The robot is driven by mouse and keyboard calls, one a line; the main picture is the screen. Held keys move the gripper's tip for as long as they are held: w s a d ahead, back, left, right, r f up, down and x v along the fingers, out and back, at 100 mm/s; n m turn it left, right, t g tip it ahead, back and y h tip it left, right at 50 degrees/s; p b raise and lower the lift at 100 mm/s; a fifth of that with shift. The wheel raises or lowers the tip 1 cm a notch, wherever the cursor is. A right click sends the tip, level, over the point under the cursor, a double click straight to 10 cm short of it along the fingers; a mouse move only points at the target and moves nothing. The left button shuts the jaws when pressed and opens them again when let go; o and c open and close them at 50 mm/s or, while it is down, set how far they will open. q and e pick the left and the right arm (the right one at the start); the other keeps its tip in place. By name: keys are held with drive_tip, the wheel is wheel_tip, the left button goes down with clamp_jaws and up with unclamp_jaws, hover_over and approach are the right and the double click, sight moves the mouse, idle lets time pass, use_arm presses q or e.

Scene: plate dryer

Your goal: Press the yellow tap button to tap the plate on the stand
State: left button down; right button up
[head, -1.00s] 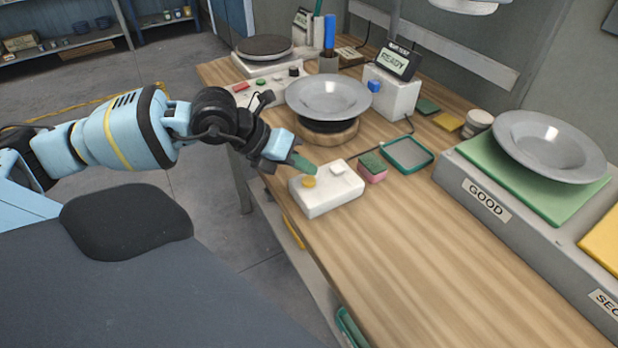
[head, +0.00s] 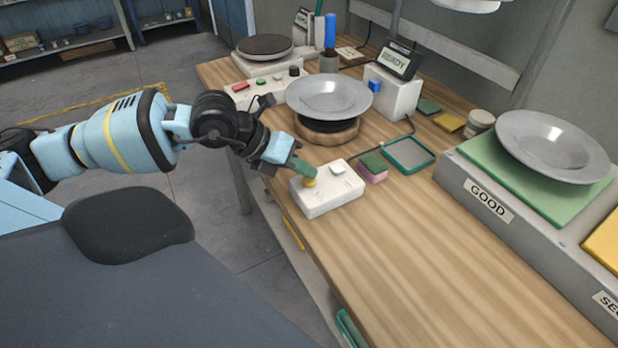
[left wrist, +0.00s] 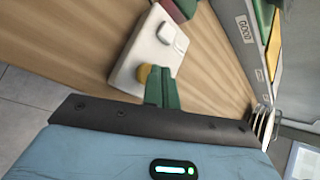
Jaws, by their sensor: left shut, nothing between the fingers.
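The yellow tap button (head: 309,183) sits on the left part of a white box (head: 330,199), beside a white button (head: 338,168). My left gripper (head: 308,173) is shut and empty, its green fingertips right above the yellow button, at or very near its top; I cannot tell whether they touch. In the left wrist view the yellow button (left wrist: 143,74) shows just left of the green fingers (left wrist: 162,88). A grey plate (head: 328,97) rests on the round wooden stand (head: 328,133) behind the box. My right gripper is not in view.
A display box (head: 395,90) reading READY stands behind the stand. A pink and green sponge (head: 373,168) and a green-rimmed tray (head: 408,154) lie right of the white box. Another plate (head: 551,146) lies on the green GOOD mat (head: 490,170). The front table is clear.

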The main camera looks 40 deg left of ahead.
sight(303, 180)
use_arm(q)
drive_tip(key=shift+f, duration=0.5)
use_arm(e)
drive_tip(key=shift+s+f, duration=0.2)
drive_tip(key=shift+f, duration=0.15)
use_arm(q)
drive_tip(key=shift+r, duration=0.1)
idle(0.3)
drive_tip(key=shift+r, duration=0.85)
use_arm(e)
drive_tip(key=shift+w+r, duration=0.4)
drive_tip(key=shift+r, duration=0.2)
use_arm(q)
drive_tip(key=shift+p, duration=0.3)
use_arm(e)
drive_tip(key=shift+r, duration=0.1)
